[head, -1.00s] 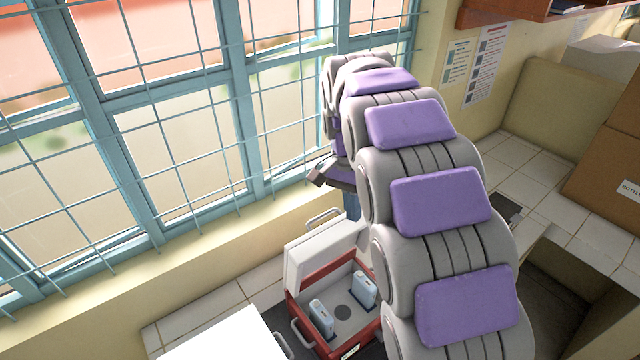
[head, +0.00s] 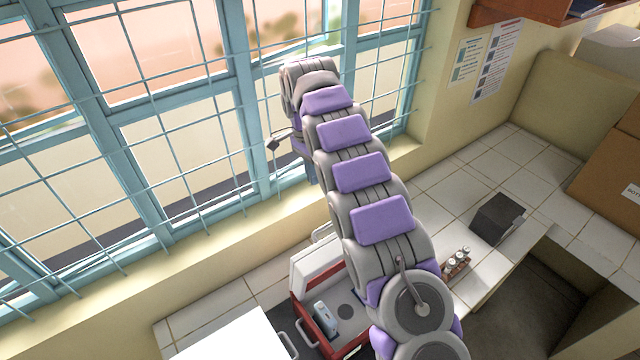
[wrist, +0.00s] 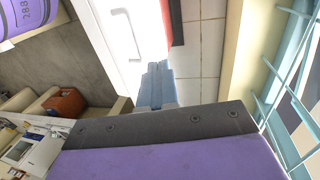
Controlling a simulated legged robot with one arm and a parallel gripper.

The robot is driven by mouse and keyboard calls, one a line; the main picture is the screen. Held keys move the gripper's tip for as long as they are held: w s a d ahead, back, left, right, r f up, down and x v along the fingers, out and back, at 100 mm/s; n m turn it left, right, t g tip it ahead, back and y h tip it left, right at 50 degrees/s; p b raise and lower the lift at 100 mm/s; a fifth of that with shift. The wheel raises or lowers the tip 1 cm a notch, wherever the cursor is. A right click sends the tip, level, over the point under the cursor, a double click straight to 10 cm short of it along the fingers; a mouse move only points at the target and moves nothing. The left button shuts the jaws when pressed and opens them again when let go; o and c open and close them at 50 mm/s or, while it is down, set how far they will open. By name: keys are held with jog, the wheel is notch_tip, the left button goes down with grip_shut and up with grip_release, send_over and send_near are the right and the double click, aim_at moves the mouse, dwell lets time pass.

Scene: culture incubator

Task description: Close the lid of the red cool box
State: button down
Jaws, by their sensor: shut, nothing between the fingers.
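The red cool box (head: 300,312) stands on the tiled counter below the window. Its white lid (head: 318,258) is raised on the window side, with a handle at its back. A light blue item (head: 325,318) stands inside; my arm hides the box's right part. My gripper (head: 309,174) is above and behind the lid, near the window bars, apart from the lid. In the wrist view, its blue fingers (wrist: 157,72) are shut and empty. Beyond them lie a white panel with a handle (wrist: 128,32) and a red strip (wrist: 175,22); I cannot tell how they join.
The barred window (head: 180,150) is close to my gripper. A white block (head: 225,338) stands left of the box. A small bottle rack (head: 457,263) and a dark box (head: 497,218) are on the right counter. Bare tiles (head: 445,212) lie between.

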jog(key=s+d+f+p, duration=0.1)
jog(key=s+f, duration=0.3)
jog(key=f, duration=0.6)
jog(key=shift+s+d+f+p, duration=0.2)
jog(key=shift+s+d+p, duration=0.15)
jog(key=shift+d, duration=0.4)
jog(key=shift+a, duration=0.15)
